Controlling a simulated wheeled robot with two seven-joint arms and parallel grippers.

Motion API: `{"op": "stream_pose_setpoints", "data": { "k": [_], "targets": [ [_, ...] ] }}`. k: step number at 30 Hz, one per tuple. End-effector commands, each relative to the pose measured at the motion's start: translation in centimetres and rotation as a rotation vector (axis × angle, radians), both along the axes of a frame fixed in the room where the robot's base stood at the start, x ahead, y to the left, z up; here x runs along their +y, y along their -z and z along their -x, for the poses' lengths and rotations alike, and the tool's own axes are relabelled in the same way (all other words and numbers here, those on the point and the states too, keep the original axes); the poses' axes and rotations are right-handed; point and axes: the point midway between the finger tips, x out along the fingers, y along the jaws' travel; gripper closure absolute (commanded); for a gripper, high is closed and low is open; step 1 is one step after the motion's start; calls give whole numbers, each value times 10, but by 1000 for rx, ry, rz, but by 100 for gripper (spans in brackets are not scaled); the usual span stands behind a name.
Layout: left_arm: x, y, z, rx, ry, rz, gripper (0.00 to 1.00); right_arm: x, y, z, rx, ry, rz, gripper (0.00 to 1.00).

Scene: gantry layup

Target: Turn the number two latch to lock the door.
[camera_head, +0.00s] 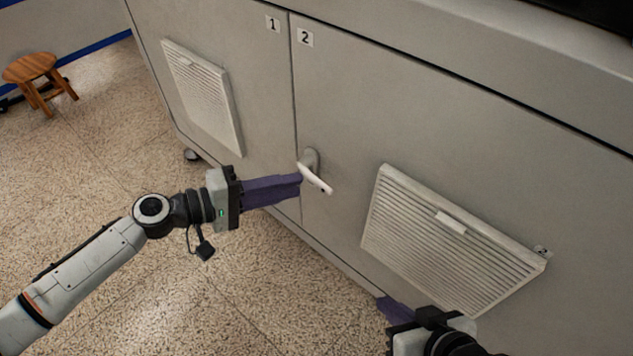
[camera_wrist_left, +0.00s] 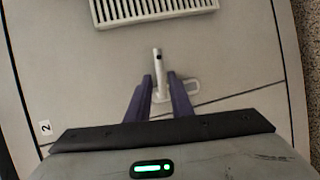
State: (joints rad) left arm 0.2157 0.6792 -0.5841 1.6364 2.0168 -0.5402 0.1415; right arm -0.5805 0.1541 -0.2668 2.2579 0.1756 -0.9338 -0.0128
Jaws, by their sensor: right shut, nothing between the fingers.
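The number two latch (camera_head: 316,178) is a light grey lever handle on the grey door marked 2 (camera_head: 305,38), near the seam with door 1. In the head view its lever slants down to the right from its pivot. In the left wrist view the lever (camera_wrist_left: 157,68) lies between the two purple fingers. My left gripper (camera_head: 300,186) is at the latch, its fingers apart on either side of the lever; firm contact is not visible. My right gripper (camera_head: 384,302) is shut and empty, low beside the cabinet, partly cut off by the bottom edge.
Door 1 (camera_head: 262,110) and door 2 each carry a louvred vent; the right vent (camera_head: 452,240) stands near my right gripper. A wooden stool (camera_head: 32,70) is at the far left. The speckled floor (camera_head: 130,140) in front of the cabinet is clear.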

Motion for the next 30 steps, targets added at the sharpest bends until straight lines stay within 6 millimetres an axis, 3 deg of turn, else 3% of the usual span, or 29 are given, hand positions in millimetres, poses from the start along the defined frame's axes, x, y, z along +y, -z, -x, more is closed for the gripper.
{"op": "stream_pose_setpoints", "data": {
  "k": [3, 10, 23, 27, 30],
  "targets": [
    [-22, 5, -13, -3, 2, 2, 80, 1, 2, 0, 5, -8, 2, 100],
    [-50, 13, -29, -1, 1, 0, 80, 3, 4, -1, 14, -19, 5, 100],
    [-58, 15, -34, 0, 0, -1, 80, 4, 5, 0, 20, -25, 6, 100],
    [-58, 15, -34, -1, 0, -1, 100, 4, 5, 0, 19, -25, 5, 100],
    [-58, 15, -34, 0, 0, -1, 100, 4, 5, 0, 19, -25, 5, 100]
  ]
}}
